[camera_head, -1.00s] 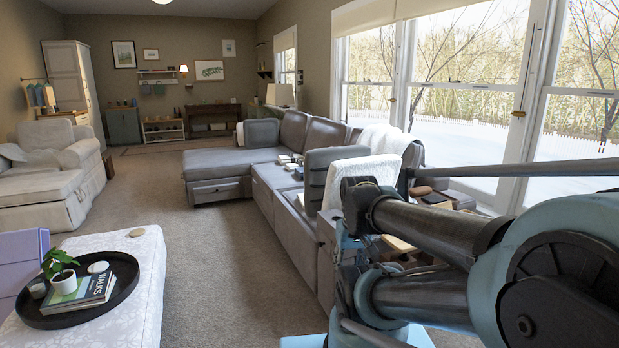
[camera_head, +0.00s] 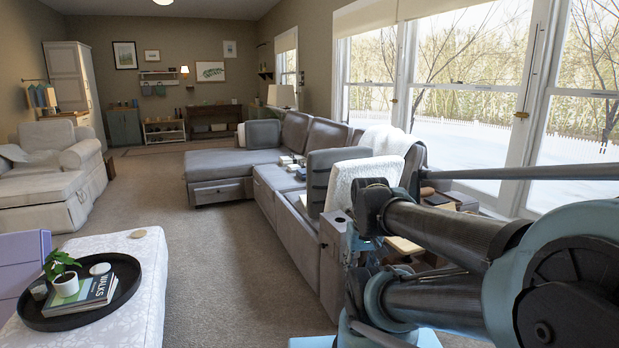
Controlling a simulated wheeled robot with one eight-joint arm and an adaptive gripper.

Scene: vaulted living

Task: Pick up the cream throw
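Two pale throws show on the grey sofa (camera_head: 283,220), and I cannot tell which one is the cream throw. A fluffy off-white throw (camera_head: 352,182) hangs at the near end, beside an upright grey cushion (camera_head: 322,175). My arm hides its lower right part. A second whitish throw (camera_head: 388,140) is draped over the sofa back by the window. My arm reaches in from the right, its links in front of the sofa's near end. My gripper does not show.
A patterned white ottoman (camera_head: 140,270) at lower left bears a black round tray (camera_head: 130,299) with a plant and books. Carpet (camera_head: 218,270) is clear between ottoman and sofa. A cream armchair (camera_head: 58,165) stands far left. Books (camera_head: 290,161) lie on the sofa.

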